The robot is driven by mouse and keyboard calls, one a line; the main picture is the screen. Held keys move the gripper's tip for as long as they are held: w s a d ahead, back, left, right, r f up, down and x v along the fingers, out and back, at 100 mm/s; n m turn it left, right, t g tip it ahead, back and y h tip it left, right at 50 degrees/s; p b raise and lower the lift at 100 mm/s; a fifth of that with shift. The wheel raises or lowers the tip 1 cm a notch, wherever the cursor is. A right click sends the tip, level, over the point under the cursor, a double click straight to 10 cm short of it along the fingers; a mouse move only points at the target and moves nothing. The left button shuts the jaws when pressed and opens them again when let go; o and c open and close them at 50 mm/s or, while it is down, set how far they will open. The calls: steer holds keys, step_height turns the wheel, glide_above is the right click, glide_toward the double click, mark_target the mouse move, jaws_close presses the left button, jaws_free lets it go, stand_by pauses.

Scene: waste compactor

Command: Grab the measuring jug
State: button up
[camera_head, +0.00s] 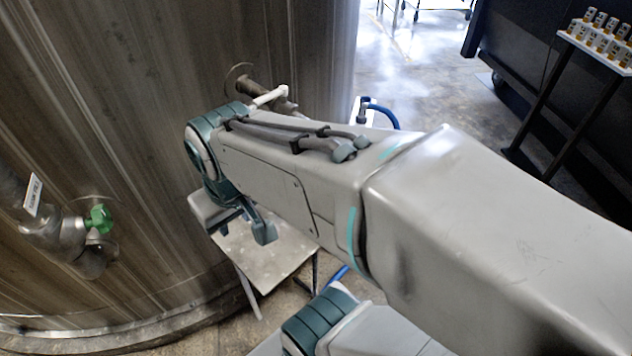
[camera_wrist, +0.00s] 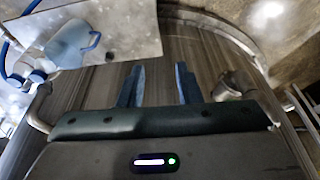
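The measuring jug (camera_wrist: 68,46) is a pale blue, translucent vessel with a blue handle, at the upper left of the wrist view. It appears to stand on a small metal table (camera_wrist: 125,30), which also shows below my arm in the head view (camera_head: 268,262). I cannot make out the jug in the head view, where my arm covers part of the table. My gripper (camera_wrist: 160,72) is open and empty, its two dark blue fingers apart with bare tank wall behind them. In the head view my gripper (camera_head: 238,226) hangs over the table's left part, away from the jug.
A large metal tank (camera_head: 150,130) stands close on the left, with a green-handled valve (camera_head: 98,218) and a pipe jutting out. A blue hose (camera_head: 382,112) shows behind my arm. A rack of small bottles (camera_head: 600,40) is at the far right.

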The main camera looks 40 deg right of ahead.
steer(key=w+d+f+m+h+b, duration=0.1)
steer(key=w+d+f+b, duration=0.3)
steer(key=d, duration=0.3)
steer(key=w+d+f+m+t+b, duration=0.1)
steer(key=w+d+f+m+b, duration=0.15)
steer(key=d+f, duration=0.4)
steer(key=w+d+f+m+h+b, duration=0.1)
steer(key=w+d+f+b, duration=0.15)
steer(key=d+b, duration=0.45)
steer(key=shift+n, duration=0.25)
steer(key=shift+d+p+x, duration=0.2)
steer(key=shift+x, duration=2.2)
steer(key=shift+d+p+x, duration=0.2)
steer(key=shift+d+x, duration=0.05)
steer(key=shift+x, duration=2.15)
steer(key=shift+d+p+x, duration=0.2)
steer(key=shift+x, duration=2.25)
steer(key=shift+s+r, duration=0.1)
steer(key=shift+r, duration=0.05)
jaws_close()
